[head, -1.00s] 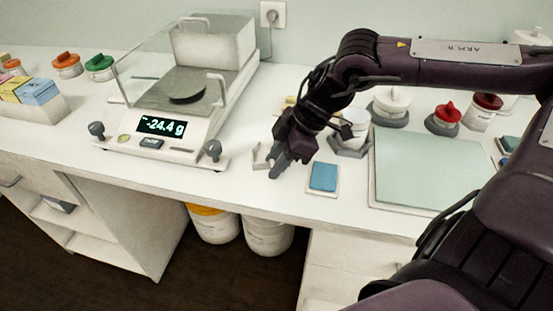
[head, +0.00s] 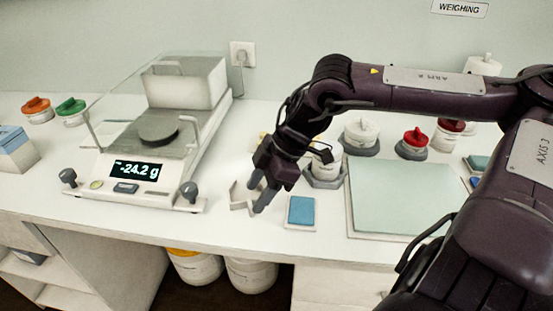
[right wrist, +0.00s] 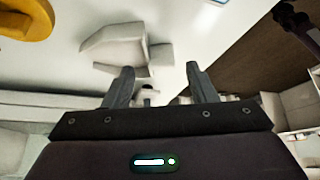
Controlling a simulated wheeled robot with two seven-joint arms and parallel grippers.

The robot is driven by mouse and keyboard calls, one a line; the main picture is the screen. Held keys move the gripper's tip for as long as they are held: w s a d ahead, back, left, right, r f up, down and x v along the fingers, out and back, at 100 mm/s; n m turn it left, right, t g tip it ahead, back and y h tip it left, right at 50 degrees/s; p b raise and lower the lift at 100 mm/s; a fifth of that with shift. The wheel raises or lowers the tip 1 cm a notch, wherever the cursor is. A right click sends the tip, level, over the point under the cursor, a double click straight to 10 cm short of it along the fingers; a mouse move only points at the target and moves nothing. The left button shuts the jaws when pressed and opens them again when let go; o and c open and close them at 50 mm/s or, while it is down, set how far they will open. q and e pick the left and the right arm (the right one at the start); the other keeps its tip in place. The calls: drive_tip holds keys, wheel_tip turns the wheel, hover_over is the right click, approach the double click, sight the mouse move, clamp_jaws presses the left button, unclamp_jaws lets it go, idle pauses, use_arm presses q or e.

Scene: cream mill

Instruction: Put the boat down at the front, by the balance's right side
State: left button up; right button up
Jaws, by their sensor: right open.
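The boat (head: 238,197) is a small white angular dish on the bench at the front, just right of the balance (head: 150,187). It also shows as a pale faceted shape in the right wrist view (right wrist: 112,45). My right gripper (head: 257,194) is open beside the boat's right side, its fingers pointing down and toward the front. In the right wrist view my gripper (right wrist: 160,70) has its fingers apart with nothing held between them, and the boat lies beyond the tips. The balance display reads -24.2 g. My left gripper is not in view.
A blue pad on a white tile (head: 301,211) lies right of my gripper, near the front edge. A pale green mat (head: 400,195) lies farther right. A white cup (head: 325,170) in a grey holder is close behind my gripper.

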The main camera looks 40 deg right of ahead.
drive_tip(key=v, duration=0.9)
drive_tip(key=shift+r, duration=0.25)
